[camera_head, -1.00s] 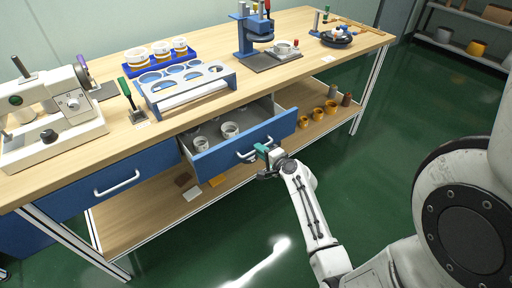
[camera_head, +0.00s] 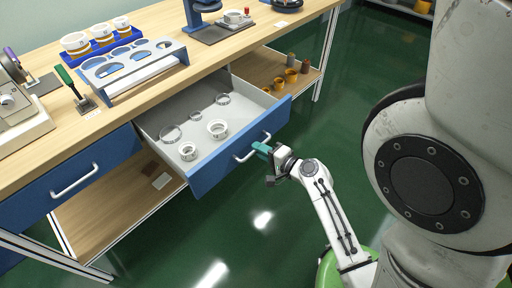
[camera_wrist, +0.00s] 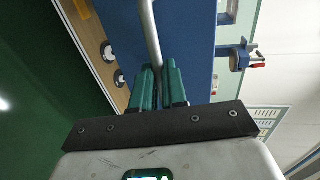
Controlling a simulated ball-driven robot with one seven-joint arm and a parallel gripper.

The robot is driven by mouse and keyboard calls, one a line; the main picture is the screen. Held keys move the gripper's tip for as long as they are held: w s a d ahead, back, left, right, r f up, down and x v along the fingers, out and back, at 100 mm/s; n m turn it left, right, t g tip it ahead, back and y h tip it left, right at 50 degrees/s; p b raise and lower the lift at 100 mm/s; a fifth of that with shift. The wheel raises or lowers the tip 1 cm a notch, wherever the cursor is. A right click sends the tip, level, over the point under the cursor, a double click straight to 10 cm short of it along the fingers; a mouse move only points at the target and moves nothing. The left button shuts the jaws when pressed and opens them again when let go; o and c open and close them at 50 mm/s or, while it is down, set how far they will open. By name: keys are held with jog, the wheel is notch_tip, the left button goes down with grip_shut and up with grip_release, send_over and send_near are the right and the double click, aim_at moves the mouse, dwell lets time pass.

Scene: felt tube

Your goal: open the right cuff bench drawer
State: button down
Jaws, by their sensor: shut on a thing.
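The right drawer (camera_head: 240,148) of the bench has a blue front and a silver bar handle (camera_head: 252,147). It is pulled well out, and its light grey inside shows several white and clear rings. My gripper (camera_head: 264,150) is at the right part of the handle. In the wrist view the green fingers of my gripper (camera_wrist: 157,85) are shut on the handle (camera_wrist: 151,35), with the blue drawer front (camera_wrist: 188,40) beside it. The left drawer (camera_head: 85,172) is shut, with its own silver handle (camera_head: 75,181).
The wooden bench top (camera_head: 150,110) carries a blue rack of cups (camera_head: 102,42), a grey holed stand (camera_head: 130,65) and a press (camera_head: 203,12). The lower shelf (camera_head: 110,208) holds small blocks and orange cups (camera_head: 291,75).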

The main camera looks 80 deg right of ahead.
jog(key=c, duration=1.2)
grip_release()
jog(key=b+v, duration=0.1)
jog(key=v, duration=0.9)
jog(key=shift+s+a+b, duration=0.2)
jog(key=shift+s+b, duration=0.15)
jog(key=shift+b, duration=0.05)
